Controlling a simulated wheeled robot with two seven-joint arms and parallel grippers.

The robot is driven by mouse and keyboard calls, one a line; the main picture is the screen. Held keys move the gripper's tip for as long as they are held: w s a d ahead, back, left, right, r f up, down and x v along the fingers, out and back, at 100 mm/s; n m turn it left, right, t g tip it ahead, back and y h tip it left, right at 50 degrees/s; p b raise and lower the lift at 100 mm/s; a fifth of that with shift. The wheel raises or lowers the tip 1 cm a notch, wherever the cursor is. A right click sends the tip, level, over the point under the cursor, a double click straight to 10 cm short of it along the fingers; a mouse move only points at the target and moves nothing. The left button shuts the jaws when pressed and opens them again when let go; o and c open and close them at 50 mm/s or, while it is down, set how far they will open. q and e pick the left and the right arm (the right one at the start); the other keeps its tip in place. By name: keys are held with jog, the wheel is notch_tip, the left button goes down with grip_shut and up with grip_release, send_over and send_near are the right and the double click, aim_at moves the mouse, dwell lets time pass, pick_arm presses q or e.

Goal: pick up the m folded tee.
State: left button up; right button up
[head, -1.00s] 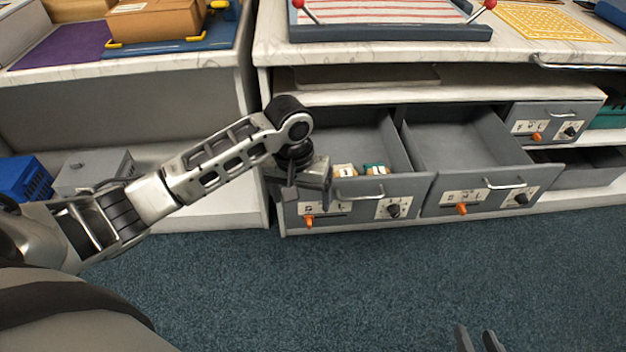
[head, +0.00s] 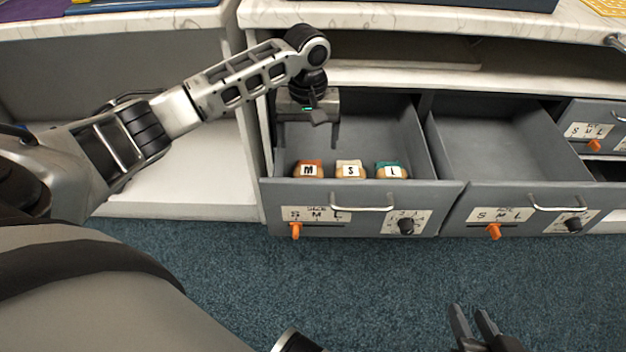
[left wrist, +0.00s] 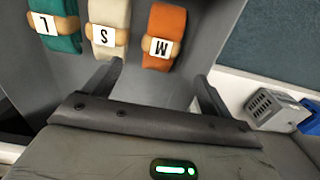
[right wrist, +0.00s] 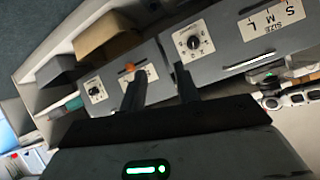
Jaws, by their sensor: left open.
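The m folded tee (head: 308,169) is orange with a tan band and a white M label. It lies at the left in the open left drawer (head: 362,198), and it also shows in the left wrist view (left wrist: 166,35). My left gripper (head: 307,138) is open and empty over the drawer, just behind and above the m tee. In the left wrist view its fingers (left wrist: 160,76) are apart, with the m tee beyond the gap. My right gripper (head: 470,312) is open and empty over the floor at the lower right.
The cream S tee (head: 350,170) and the green L tee (head: 391,171) lie to the right of the m tee in the same drawer. The open drawer to the right (head: 500,140) looks empty. The counter (head: 400,18) overhangs behind. The floor in front is clear.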

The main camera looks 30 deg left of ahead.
pick_arm(q)
jog(key=b, duration=0.2)
send_over(308, 172)
notch_tip(308, 172, down, 5)
jog(key=shift+w+a+r, duration=0.1)
jog(key=shift+w+r, duration=0.05)
jog(key=shift+f, duration=0.4)
notch_tip(308, 172, down, 5)
jog(key=b, duration=0.2)
jog(key=shift+b, duration=0.35)
jog(key=shift+c, duration=0.6)
jog(key=c, duration=1)
pick_arm(e)
jog(key=r+t+y, duration=0.1)
jog(key=a+r+t, duration=0.1)
jog(key=r, duration=0.1)
jog(key=shift+w+a+r+y, duration=0.1)
jog(key=shift+a+r+y, duration=0.1)
jog(key=shift+y, duration=0.2)
